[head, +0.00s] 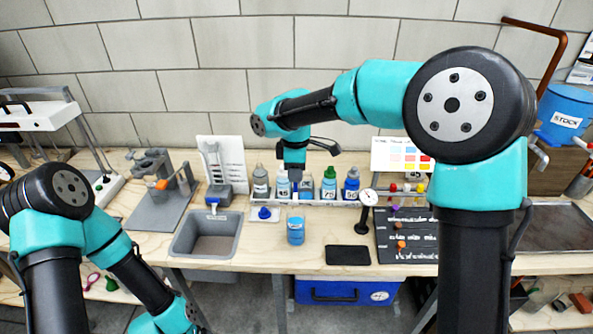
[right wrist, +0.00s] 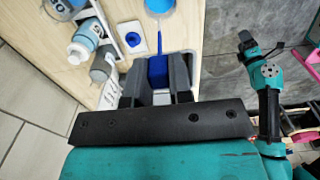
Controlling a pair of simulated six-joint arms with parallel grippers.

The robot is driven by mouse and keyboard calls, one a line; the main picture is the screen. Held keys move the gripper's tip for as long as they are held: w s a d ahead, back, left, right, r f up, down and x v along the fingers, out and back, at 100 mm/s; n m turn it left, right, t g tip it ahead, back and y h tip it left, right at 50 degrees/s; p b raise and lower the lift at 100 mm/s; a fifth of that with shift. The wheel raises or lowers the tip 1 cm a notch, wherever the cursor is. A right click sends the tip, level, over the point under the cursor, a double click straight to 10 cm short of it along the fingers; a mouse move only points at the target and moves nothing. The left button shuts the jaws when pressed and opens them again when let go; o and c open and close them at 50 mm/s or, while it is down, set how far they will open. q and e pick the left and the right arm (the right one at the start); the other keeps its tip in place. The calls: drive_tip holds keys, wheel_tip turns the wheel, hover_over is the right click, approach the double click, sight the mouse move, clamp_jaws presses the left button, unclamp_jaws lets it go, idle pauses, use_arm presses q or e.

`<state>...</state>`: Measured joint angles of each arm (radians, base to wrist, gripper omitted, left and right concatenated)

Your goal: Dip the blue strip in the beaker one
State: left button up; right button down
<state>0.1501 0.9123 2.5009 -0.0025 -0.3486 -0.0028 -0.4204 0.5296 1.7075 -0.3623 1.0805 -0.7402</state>
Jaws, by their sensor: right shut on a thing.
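My right gripper (head: 294,184) hangs above the small clear beaker (head: 296,232) of blue liquid near the table's front. In the right wrist view my right gripper (right wrist: 158,72) is shut on the blue block-like end of the blue strip (right wrist: 158,68). Its thin part points from the fingers toward the blue-filled beaker (right wrist: 160,6). I cannot tell whether the tip touches the liquid. My left arm is folded at the lower left of the head view, and its gripper is out of the frame.
A rack of several bottles (head: 328,186) stands behind the beaker. A grey sink-like tray (head: 178,238) lies to the left. A blue cap-like piece on a white plate (head: 252,214) sits beside the beaker. A black pad (head: 348,255) and a dial gauge (head: 368,197) are to the right.

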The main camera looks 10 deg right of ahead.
sight(296, 184)
drive_tip(key=shift+f, duration=7.35)
drive_tip(key=shift+r, duration=5.15)
drive_tip(key=shift+r, duration=0.1)
drive_tip(key=shift+r, duration=2.45)
